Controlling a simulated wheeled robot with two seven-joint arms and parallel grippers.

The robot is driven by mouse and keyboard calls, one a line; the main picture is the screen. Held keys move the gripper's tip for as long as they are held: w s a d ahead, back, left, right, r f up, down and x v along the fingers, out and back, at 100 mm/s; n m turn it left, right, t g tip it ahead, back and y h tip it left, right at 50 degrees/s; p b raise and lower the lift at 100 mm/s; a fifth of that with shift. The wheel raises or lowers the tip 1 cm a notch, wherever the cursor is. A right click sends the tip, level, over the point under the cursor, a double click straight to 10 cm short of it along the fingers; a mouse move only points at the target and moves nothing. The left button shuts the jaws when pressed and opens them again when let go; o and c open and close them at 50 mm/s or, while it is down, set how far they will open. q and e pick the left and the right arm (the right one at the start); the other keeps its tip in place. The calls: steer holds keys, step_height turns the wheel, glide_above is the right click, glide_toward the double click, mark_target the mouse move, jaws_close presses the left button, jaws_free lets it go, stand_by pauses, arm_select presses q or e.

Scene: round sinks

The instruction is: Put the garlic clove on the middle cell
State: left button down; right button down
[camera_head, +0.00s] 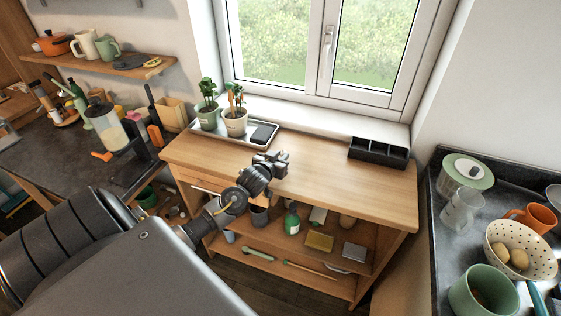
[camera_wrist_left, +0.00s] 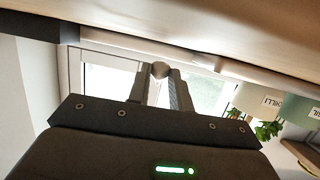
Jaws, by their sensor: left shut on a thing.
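A black tray with cells (camera_head: 372,155) sits at the back right of the wooden worktop (camera_head: 330,185), below the window; its dark edge also shows at the top left of the left wrist view (camera_wrist_left: 30,28). My left gripper (camera_head: 284,157) is over the middle of the worktop, to the left of the tray and apart from it. In the left wrist view my left gripper (camera_wrist_left: 160,82) is shut on a small round brownish thing, the garlic clove (camera_wrist_left: 160,69), at its fingertips. I cannot make out the clove in the head view. My right gripper is not in view.
Two potted plants (camera_head: 235,122) and a dark block (camera_head: 263,133) stand on a grey tray at the worktop's back left. The worktop between gripper and black tray is clear. A window (camera_head: 320,50) rises behind. A counter with dishes (camera_head: 520,250) is at the right.

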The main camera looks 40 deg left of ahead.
arm_select(q)
steer(key=shift+f, duration=1.1)
steer(key=shift+f, duration=0.1)
steer(key=shift+d+f, duration=0.1)
steer(key=shift+f, duration=0.05)
steer(key=c, duration=1.3)
jaws_free()
steer(key=shift+o, duration=0.2)
